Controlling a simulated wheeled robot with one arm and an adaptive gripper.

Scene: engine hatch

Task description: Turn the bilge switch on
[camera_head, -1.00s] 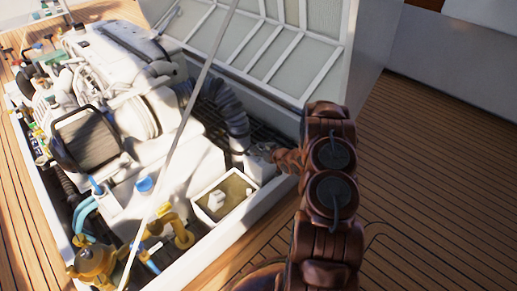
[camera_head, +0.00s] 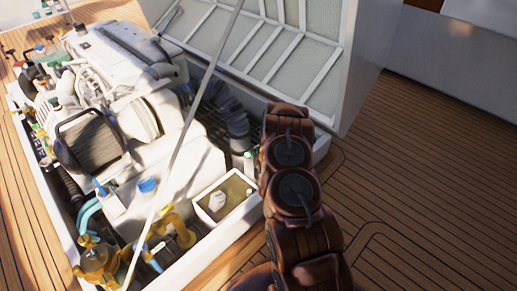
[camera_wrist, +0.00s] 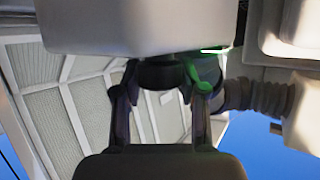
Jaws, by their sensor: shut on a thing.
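In the wrist view, the two fingers of my gripper (camera_wrist: 160,80) stand on either side of a short dark round part (camera_wrist: 160,72). They are shut on it. The part sits against the edge of a white box-shaped body (camera_wrist: 138,25); I cannot tell for sure that it is the bilge switch. A green glow lies on the right finger and beside it. In the head view, my arm hides my gripper, near the right corner of the engine bay. No switch can be made out in that view.
The open engine bay holds a white engine (camera_head: 140,60), a ribbed dark hose (camera_head: 230,108) and an open-topped white box (camera_head: 225,198). The raised hatch lid (camera_head: 270,40) stands behind, with a thin strut (camera_head: 190,128) crossing the bay. Wooden deck (camera_head: 430,170) is clear at right.

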